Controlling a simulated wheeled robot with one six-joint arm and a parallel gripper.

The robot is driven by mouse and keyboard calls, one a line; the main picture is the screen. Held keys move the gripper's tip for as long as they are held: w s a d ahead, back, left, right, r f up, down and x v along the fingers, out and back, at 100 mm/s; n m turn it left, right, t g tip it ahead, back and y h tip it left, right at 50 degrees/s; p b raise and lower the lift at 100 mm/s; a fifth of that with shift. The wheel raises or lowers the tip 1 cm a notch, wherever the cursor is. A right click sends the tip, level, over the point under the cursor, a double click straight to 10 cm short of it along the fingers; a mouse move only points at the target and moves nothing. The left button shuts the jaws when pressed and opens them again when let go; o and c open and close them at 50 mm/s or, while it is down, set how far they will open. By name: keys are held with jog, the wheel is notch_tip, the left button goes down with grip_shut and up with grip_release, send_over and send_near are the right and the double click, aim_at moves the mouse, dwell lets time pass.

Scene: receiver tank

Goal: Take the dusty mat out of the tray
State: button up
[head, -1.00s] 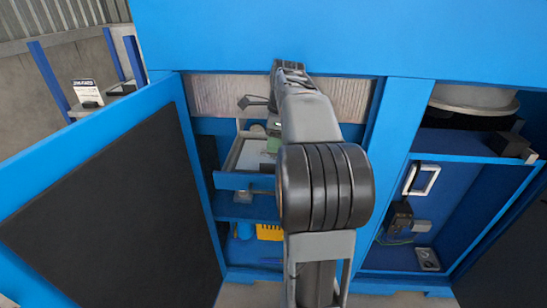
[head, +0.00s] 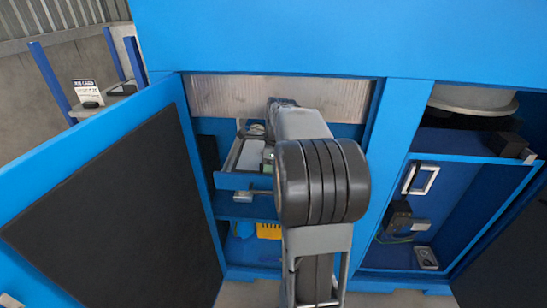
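The tray (head: 240,181) is pulled out of the open blue cabinet bay, left of my arm. Its blue front and pale left rim show. A pale grey flat surface (head: 250,155) lies inside it and may be the dusty mat; dust is not discernible. A small green thing shows at its right, partly behind my arm. My arm reaches into the bay above the tray's right side and hides that part. A dark piece (head: 252,131), perhaps part of my gripper, shows over the tray's back. The fingertips are hidden, so I cannot see whether they hold anything.
An open door (head: 115,200) with a dark panel stands at the left. A pale ribbed panel (head: 225,97) spans the bay's top. A yellow thing (head: 268,231) lies on the lower shelf. A blue post (head: 397,150) separates the right bay.

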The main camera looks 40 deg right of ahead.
jog(key=shift+c, duration=0.5)
grip_shut()
jog(key=shift+r, duration=0.1)
